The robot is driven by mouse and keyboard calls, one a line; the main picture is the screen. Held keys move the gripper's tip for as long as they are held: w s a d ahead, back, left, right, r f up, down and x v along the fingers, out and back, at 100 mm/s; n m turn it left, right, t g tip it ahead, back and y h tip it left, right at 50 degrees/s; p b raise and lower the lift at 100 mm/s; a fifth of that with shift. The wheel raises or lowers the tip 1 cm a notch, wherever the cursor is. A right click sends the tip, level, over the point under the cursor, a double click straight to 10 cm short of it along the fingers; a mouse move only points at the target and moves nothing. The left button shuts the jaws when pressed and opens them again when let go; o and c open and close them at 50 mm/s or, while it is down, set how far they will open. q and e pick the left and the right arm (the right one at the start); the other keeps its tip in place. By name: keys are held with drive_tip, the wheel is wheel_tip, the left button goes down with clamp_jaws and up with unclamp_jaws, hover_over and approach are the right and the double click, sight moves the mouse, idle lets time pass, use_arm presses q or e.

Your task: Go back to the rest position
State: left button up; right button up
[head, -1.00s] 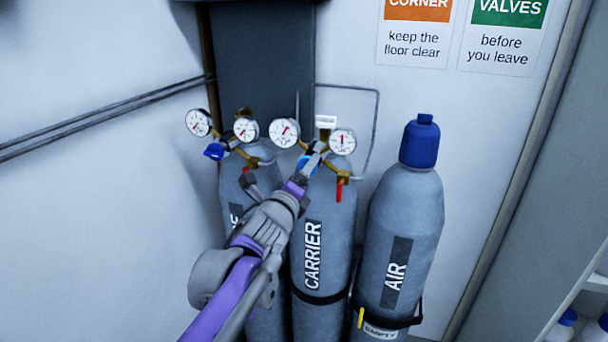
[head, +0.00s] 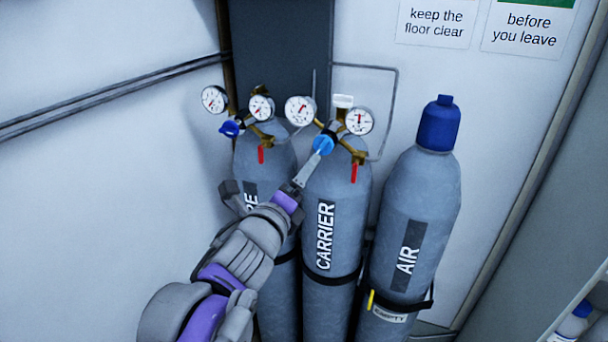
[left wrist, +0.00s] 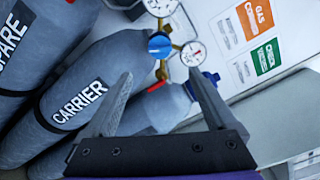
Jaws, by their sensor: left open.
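My left gripper (left wrist: 158,76) is open and empty in the left wrist view, its two dark fingers spread apart. The blue knob (left wrist: 160,46) of the carrier regulator shows beyond and between the fingertips. In the head view my left gripper (head: 308,170) reaches up in front of the carrier cylinder (head: 338,265), with one finger's tip overlapping the lower edge of the blue knob (head: 323,144). I cannot tell from the head view whether they touch. My right gripper is in neither view.
The spare cylinder (head: 262,160) stands left of the carrier, partly behind my arm. The air cylinder (head: 415,205), with a blue cap, stands right. Gauges and red levers crowd the regulators. White wall (head: 100,215) lies clear at left; shelves (head: 585,305) are at lower right.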

use_arm(q)
drive_tip(key=s+a+f+n+g+y, duration=0.2)
drive_tip(key=s+a+f+n+y, duration=0.1)
drive_tip(key=a+f+n, duration=0.35)
drive_tip(key=s+a+f+n+g+y, duration=0.25)
drive_tip(key=s+a+f+n, duration=0.2)
drive_tip(key=f+n, duration=0.35)
drive_tip(key=s+a+f+n+g, duration=0.3)
drive_tip(key=s+f+n+g, duration=0.3)
drive_tip(key=s+f+n, duration=0.7)
wheel_tip(320, 180, down, 5)
drive_tip(key=shift+s+r, duration=0.2)
drive_tip(key=shift+s, duration=0.75)
drive_tip(key=shift+g, duration=0.25)
idle(0.4)
